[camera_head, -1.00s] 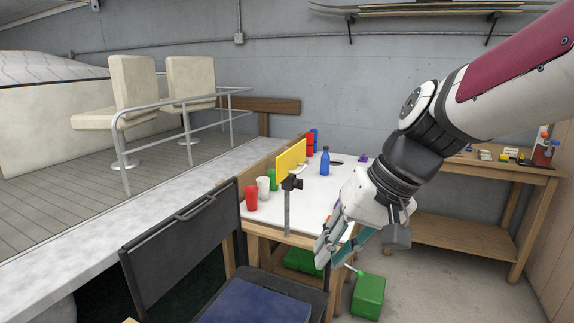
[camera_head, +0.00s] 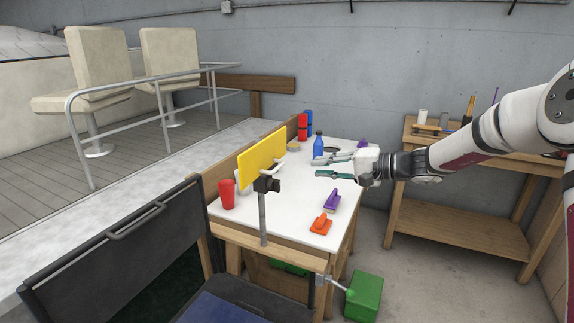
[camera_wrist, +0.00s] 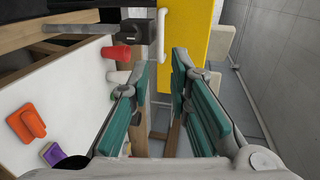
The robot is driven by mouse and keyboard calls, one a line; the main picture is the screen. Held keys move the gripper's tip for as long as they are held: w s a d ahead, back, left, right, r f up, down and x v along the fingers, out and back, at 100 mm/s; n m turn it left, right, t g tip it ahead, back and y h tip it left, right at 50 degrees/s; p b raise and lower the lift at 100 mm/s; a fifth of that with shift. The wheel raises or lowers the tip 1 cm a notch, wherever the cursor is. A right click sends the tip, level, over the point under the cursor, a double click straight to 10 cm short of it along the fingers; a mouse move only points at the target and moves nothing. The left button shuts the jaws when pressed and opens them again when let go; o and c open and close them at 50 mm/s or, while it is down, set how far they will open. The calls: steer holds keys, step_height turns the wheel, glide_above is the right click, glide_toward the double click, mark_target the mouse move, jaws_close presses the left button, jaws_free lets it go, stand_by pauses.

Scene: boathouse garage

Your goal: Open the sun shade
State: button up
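The yellow panel (camera_head: 258,162), which appears to be the sun shade, stands upright at the table's left side. A white bar handle (camera_head: 278,170) is on its right face. A black clamp (camera_head: 267,184) on a grey post (camera_head: 263,218) is in front of it. My gripper (camera_head: 316,168) is open and empty above the table, right of the panel, fingers pointing left toward it. In the wrist view the yellow panel (camera_wrist: 197,32) and white handle (camera_wrist: 162,34) lie beyond the open fingertips (camera_wrist: 162,62), with no contact visible.
On the white table (camera_head: 290,227) are a red cup (camera_head: 226,194), a blue bottle (camera_head: 318,145), and orange (camera_head: 320,224) and purple (camera_head: 332,199) items. A black chair (camera_head: 118,252) stands in front. A wooden workbench (camera_head: 460,220) is behind my arm.

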mark_target(278, 166)
steer(key=x, duration=1.3)
steer(key=shift+a, duration=0.3)
jaws_close()
